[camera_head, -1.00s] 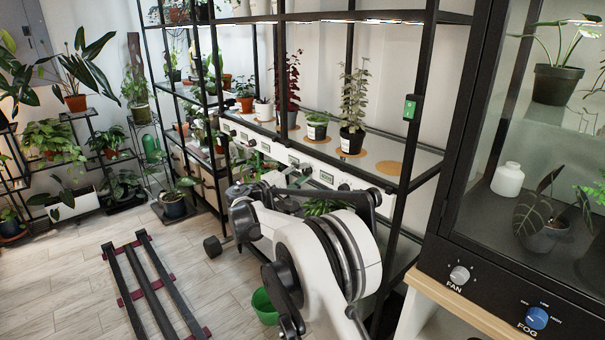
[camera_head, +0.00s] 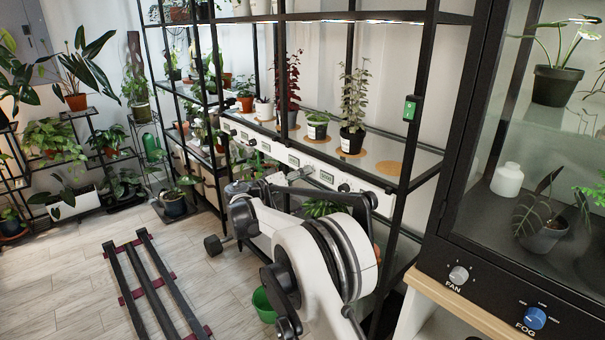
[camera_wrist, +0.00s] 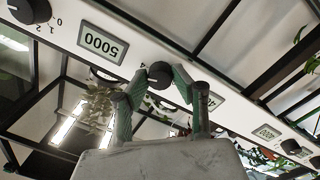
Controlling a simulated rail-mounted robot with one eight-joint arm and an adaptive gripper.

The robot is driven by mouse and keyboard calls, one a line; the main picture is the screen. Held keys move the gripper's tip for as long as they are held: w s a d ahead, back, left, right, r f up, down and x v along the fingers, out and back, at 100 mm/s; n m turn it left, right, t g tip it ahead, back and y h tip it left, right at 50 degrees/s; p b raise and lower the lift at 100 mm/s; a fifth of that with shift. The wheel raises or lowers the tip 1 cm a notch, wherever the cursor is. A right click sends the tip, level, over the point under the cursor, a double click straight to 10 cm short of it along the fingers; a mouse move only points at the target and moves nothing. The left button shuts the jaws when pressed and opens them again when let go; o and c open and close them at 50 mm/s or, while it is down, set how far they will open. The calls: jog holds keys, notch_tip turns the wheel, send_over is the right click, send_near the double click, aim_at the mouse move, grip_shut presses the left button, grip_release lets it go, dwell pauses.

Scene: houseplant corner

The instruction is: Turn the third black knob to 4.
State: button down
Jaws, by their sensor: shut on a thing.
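A black knob (camera_wrist: 160,75) sits on the white control strip in the wrist view, which shows the strip upside down. My gripper (camera_wrist: 162,82) is closed around this knob, with one green-grey finger on each side of it. The knob's pointer and its scale are hidden by the fingers or too small to read. Another black knob (camera_wrist: 30,10) at the upper left shows the marks 0, 1 and 2.
A display (camera_wrist: 102,44) reading 5000 is beside the held knob; more displays and knobs (camera_wrist: 290,146) line the strip. Potted plants (camera_head: 352,138) stand on the shelf above. A cabinet (camera_head: 500,285) with FAN and FOG knobs is at right. A green bucket (camera_head: 263,305) is on the floor.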

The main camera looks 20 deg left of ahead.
jog(key=shift+m, duration=0.8)
jog(key=c, duration=1.4)
grip_release()
jog(key=shift+c, duration=0.2)
jog(key=v, duration=1.2)
